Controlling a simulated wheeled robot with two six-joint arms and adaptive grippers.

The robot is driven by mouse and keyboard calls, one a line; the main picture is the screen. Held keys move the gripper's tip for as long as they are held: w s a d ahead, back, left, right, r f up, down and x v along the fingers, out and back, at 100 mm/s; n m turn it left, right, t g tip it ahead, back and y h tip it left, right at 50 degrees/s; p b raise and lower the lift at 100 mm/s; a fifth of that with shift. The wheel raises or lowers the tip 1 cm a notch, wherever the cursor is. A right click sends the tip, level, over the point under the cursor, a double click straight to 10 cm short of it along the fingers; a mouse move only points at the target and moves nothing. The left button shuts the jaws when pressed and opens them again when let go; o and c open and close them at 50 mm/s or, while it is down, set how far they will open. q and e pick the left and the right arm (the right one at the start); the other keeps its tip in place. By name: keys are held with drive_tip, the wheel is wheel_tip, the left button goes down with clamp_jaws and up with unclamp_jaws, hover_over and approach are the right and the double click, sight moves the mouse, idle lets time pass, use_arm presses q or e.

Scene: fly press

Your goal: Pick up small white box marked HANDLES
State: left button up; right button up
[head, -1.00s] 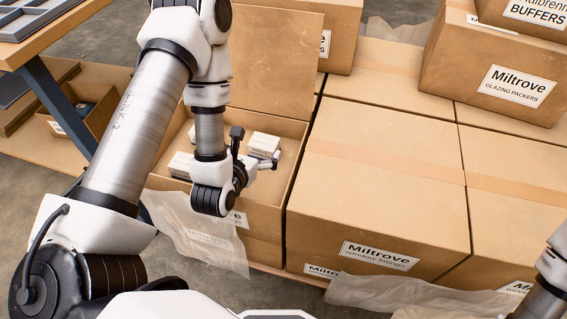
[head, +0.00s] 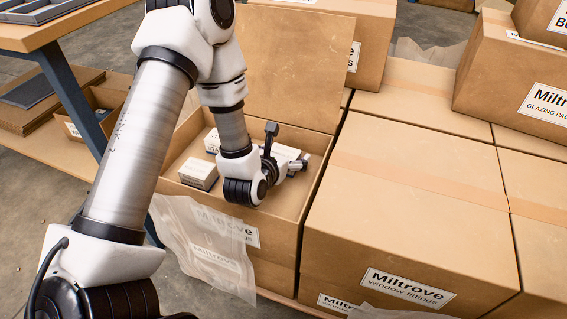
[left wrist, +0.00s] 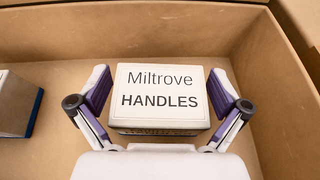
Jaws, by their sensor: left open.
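The small white box marked HANDLES (left wrist: 160,98) lies label up inside an open cardboard carton (head: 262,240). In the left wrist view my left gripper (left wrist: 160,80) is open, with one finger on each side of the box. A narrow gap shows between each finger and the box. In the head view my left gripper (head: 292,164) is down inside the carton at its right side. The wrist and fingers hide much of the box there. My right gripper is out of view.
Other small white boxes (head: 198,173) stand in the carton's left part. The carton walls (left wrist: 272,85) rise close to the right finger. Closed cartons (head: 410,205) stand right of it, and clear plastic (head: 205,245) hangs over its front.

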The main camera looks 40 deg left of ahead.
use_arm(q)
drive_tip(key=shift+s, duration=0.1)
drive_tip(key=c, duration=1.2)
drive_tip(key=shift+r, duration=0.1)
drive_tip(key=shift+c, duration=0.3)
